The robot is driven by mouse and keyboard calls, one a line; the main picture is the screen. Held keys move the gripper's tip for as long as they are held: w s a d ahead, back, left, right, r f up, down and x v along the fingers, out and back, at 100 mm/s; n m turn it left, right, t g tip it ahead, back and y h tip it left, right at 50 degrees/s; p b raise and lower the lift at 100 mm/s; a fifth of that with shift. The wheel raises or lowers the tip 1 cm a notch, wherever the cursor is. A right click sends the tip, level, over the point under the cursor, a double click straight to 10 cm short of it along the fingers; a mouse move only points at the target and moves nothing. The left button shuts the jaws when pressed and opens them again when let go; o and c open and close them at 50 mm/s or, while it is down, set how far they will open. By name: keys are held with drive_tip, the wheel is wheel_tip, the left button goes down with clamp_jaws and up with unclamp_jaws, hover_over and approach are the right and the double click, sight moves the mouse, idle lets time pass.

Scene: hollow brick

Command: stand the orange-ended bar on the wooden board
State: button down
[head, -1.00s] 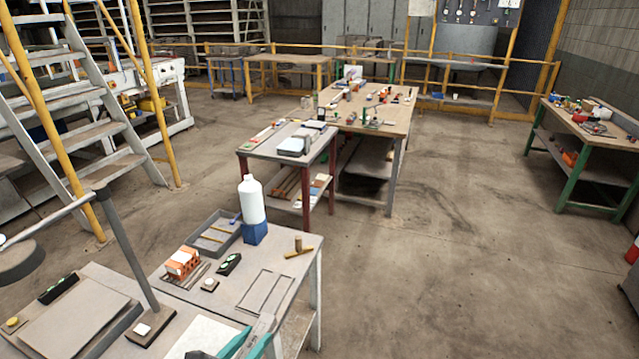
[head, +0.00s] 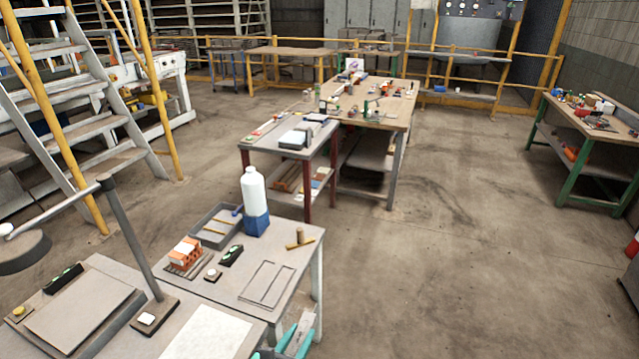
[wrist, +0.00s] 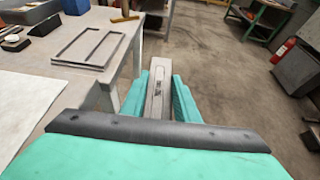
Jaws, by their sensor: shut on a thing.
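My gripper (wrist: 160,98) has teal fingers and is shut on a long pale grey bar (wrist: 158,84) in the wrist view. The bar points away from me, beyond the table's right edge and over the floor. In the head view the gripper (head: 290,345) is at the bottom edge, beside the near table's right side, with part of the grey bar (head: 298,336) showing. No orange end shows on it; its near part is hidden. A flat grey-brown slab (head: 80,308) lies on the table at lower left; I cannot tell whether it is the wooden board.
A lamp post stands left. Open floor lies right.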

drive_tip(key=w+d+f, duration=0.2)
drive_tip(key=d+f, duration=0.3)
drive_tip(key=f, duration=0.1)
drive_tip(key=shift+w+f, duration=0.2)
drive_tip(key=shift+f, duration=0.05)
drive_tip(key=shift+w+r, duration=0.25)
drive_tip(key=shift+r, duration=0.15)
drive_tip(key=shift+d, duration=0.15)
idle(0.4)
